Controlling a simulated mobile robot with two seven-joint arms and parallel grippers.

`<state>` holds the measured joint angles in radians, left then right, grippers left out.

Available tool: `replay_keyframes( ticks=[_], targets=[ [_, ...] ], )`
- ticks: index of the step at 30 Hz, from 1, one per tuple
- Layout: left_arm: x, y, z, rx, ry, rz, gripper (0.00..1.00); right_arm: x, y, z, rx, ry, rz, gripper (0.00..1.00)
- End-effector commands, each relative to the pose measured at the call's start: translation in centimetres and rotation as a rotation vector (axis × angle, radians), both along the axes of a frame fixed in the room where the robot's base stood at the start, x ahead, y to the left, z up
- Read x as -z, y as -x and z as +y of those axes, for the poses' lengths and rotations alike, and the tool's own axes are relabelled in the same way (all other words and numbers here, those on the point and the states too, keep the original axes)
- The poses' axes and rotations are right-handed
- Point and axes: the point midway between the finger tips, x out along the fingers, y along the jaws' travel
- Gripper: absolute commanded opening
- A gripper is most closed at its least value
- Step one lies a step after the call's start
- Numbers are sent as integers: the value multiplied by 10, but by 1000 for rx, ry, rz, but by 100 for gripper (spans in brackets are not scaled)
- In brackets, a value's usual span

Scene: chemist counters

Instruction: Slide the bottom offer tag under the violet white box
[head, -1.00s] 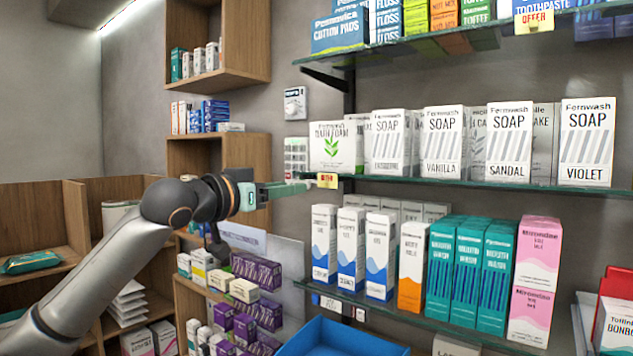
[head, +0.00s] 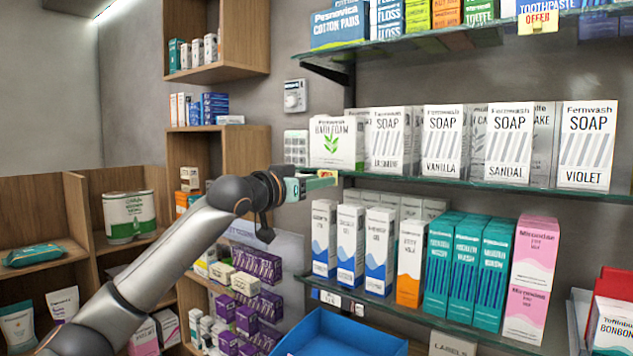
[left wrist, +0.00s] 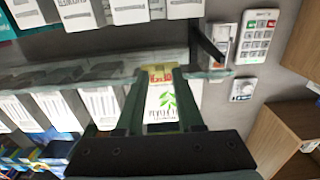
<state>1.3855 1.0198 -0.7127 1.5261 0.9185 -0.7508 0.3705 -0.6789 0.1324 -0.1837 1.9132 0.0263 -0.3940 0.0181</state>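The bottom offer tag (head: 328,174), small and yellow with red print, hangs on the front edge of the middle glass shelf, under the bath foam box at its left end. It also shows in the left wrist view (left wrist: 160,74). My left gripper (head: 322,182) is at the tag and partly hides it. In the left wrist view its fingers (left wrist: 158,78) are apart, one on each side of the tag; contact is unclear. The violet white box (head: 587,146), marked SOAP VIOLET, stands at the right end of the same shelf. My right gripper is not in view.
The shelf edge (head: 470,184) runs right below white soap boxes. Another offer tag (head: 538,22) hangs on the top shelf. Teal, pink and white boxes stand on the lower shelf (head: 430,320). A blue bin (head: 340,335) is below. Wooden shelving is at left.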

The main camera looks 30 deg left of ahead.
Motion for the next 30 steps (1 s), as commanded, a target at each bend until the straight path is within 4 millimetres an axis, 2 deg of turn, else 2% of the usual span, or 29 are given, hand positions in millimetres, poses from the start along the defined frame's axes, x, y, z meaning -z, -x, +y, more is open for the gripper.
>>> replay_keyframes(
  ticks=[1,9,30],
  targets=[
    [0,0,0,0,0,0,29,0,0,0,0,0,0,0],
    [0,0,0,0,0,1,0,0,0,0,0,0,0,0],
    [0,0,0,0,1,1,0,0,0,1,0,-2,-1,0]
  ],
)
